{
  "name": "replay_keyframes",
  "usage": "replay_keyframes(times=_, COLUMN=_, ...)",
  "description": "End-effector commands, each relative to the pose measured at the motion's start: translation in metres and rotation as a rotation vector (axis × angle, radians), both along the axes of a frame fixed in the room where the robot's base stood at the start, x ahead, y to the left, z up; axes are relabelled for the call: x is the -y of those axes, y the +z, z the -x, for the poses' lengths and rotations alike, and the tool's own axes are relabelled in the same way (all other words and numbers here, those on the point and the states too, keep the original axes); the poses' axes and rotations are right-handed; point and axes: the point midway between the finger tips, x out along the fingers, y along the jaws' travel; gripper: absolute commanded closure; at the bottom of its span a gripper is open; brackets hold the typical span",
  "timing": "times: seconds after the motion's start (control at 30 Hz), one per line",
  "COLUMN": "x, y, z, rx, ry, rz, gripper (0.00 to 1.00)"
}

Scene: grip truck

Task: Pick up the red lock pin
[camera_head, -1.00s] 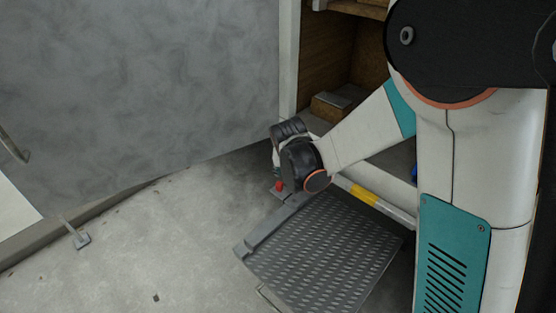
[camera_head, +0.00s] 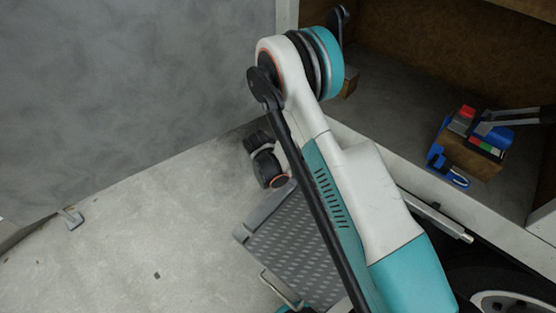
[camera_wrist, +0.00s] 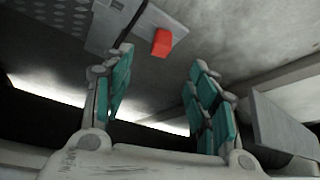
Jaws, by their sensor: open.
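The red lock pin (camera_wrist: 161,42) shows in the wrist view as a small red block on a grey bracket, at the edge of the textured ramp plate. My gripper (camera_wrist: 160,62) is open, with one teal-padded finger on the left and one on the right. The pin appears in the gap between the fingertips, farther off and nearer the left finger; no contact shows. In the head view the dark end of my wrist (camera_head: 265,162) is beside the ramp's upper corner, and the pin and fingers are hidden there.
The grey ramp plate (camera_head: 300,245) slopes down below my wrist. A grey wall (camera_head: 130,90) stands at left; the concrete floor (camera_head: 150,240) is mostly clear.

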Motion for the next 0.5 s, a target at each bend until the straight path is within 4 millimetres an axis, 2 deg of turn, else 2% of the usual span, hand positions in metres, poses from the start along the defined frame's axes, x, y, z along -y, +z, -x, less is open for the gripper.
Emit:
replay_keyframes(times=0.1, x=0.005, y=-0.022, z=-0.011, rx=0.0, ry=-0.001, rz=0.0, gripper=0.47)
replay_keyframes(times=0.3, x=0.011, y=-0.053, z=-0.028, rx=0.0, ry=-0.001, rz=0.0, gripper=0.47)
replay_keyframes(times=0.5, x=0.015, y=-0.066, z=-0.036, rx=0.0, ry=0.0, rz=-0.001, gripper=0.47)
